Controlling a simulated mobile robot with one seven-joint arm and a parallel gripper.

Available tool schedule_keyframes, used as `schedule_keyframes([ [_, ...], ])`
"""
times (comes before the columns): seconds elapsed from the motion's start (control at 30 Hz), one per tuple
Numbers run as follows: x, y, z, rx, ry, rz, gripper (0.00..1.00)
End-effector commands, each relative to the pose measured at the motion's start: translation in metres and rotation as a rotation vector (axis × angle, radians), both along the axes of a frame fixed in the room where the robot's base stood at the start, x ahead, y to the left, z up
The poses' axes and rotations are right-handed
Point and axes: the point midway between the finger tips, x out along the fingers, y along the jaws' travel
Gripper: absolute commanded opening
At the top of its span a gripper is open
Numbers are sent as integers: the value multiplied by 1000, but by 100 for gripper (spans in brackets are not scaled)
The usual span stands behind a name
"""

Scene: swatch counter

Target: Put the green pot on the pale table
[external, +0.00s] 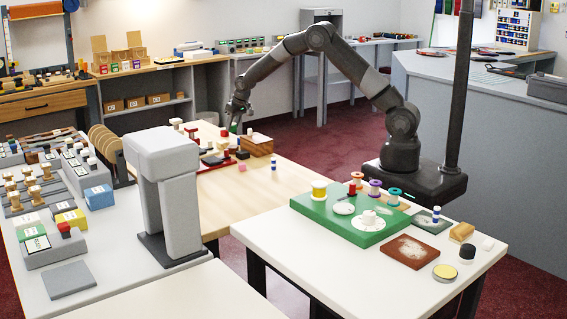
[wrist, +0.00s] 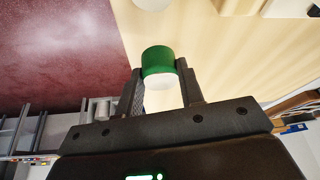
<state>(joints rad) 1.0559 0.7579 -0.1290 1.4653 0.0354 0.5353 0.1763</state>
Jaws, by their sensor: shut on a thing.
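The green pot (wrist: 158,62), a short green cylinder with a whitish end, is between the two fingers of my gripper (wrist: 163,82) in the wrist view. The fingers are shut on its sides. In the external view my gripper (external: 235,122) is at the far end of the pale wooden table (external: 262,188), and only a small bit of green shows there. The wrist view shows the pale tabletop (wrist: 225,60) beyond the pot, with dark red floor to the left. I cannot tell whether the pot touches the table.
A wooden box (external: 257,146) and several small red and white pieces stand close to my gripper. The wooden table's near part is clear. A white table (external: 262,236) holds a green board (external: 325,222).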

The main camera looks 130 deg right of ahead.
Motion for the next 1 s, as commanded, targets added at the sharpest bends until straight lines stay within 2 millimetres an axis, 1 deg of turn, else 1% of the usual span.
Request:
schedule_keyframes([
  [0.07,0,0,-8,1,1,0,12],
  [0.2,-1,0,-29,2,1,-2,12],
  [0.3,-1,0,-38,0,-1,-2,12],
  [0.63,-1,0,-41,0,0,-1,12],
  [0.67,-1,0,-41,0,0,-1,36],
  [0.9,-1,0,-41,0,0,-1,55],
  [1.0,-1,0,-41,0,0,-1,57],
])
